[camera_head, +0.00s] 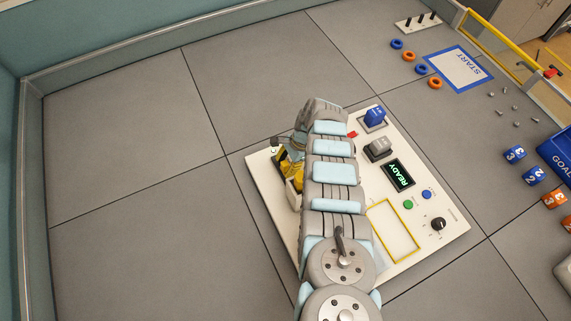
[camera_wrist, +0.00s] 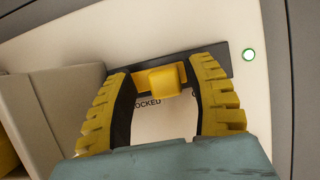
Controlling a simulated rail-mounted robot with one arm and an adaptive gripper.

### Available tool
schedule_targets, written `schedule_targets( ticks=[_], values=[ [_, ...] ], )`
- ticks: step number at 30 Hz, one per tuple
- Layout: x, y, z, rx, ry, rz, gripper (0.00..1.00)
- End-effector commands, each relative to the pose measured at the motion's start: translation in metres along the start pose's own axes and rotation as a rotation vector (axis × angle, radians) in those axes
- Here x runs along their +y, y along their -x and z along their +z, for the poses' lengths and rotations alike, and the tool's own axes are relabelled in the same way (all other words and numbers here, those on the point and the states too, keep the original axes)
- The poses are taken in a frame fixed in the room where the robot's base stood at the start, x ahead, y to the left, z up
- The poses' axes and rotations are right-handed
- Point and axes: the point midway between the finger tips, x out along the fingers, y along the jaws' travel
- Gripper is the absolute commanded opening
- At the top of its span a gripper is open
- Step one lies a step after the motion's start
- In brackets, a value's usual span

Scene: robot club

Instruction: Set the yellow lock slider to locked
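The yellow lock slider (camera_wrist: 164,81) is a small block in a dark horizontal track (camera_wrist: 228,61), seen in the wrist view. My gripper (camera_wrist: 158,72) is open, with one yellow finger on each side of the slider. The right finger is close to it; contact is unclear. A narrow gap shows at the left finger. Under the track a label ending in "OCKED" (camera_wrist: 147,103) is partly hidden, and another label at the right is mostly covered by the finger. In the head view my gripper (camera_head: 288,168) is over the panel's left part, and my arm hides the slider.
A beige block-like part (camera_wrist: 50,108) stands close by my left finger. The pale panel (camera_head: 442,218) also carries a READY screen (camera_head: 397,173), buttons, a knob (camera_head: 438,224) and switches. Floor left of the panel is clear.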

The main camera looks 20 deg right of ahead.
Motion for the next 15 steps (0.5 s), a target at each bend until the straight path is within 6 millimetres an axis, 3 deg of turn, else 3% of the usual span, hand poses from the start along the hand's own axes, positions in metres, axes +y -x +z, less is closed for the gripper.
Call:
schedule_targets(
  ticks=[8,15],
  values=[
    [-0.001,0.004,0.000,-0.001,0.000,-0.003,0.54],
    [-0.002,0.019,0.001,-0.004,-0.001,-0.004,0.54]
  ],
)
